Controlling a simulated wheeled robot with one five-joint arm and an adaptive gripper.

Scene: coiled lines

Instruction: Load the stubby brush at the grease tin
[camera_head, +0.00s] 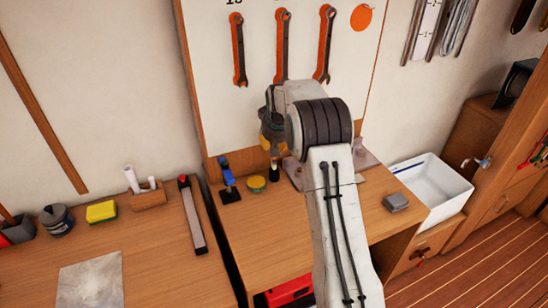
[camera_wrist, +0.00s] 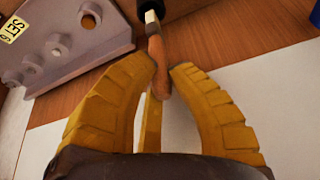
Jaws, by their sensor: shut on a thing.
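My gripper (camera_head: 271,137) is at the end of my arm over the back of the bench. In the wrist view its yellow fingers (camera_wrist: 164,70) are shut on the wooden handle of the stubby brush (camera_wrist: 156,50). The brush's pale ferrule and black end point away from the fingers. In the head view the brush's dark end (camera_head: 274,173) shows below the gripper. A small round yellow tin (camera_head: 256,184), apparently the grease tin, sits on the bench just left of the brush. I cannot tell whether the brush touches anything.
A blue tool on a black base (camera_head: 228,180) stands left of the tin. A grey block with round holes (camera_wrist: 75,45) lies beside the gripper. Wrenches (camera_head: 282,45) hang behind.

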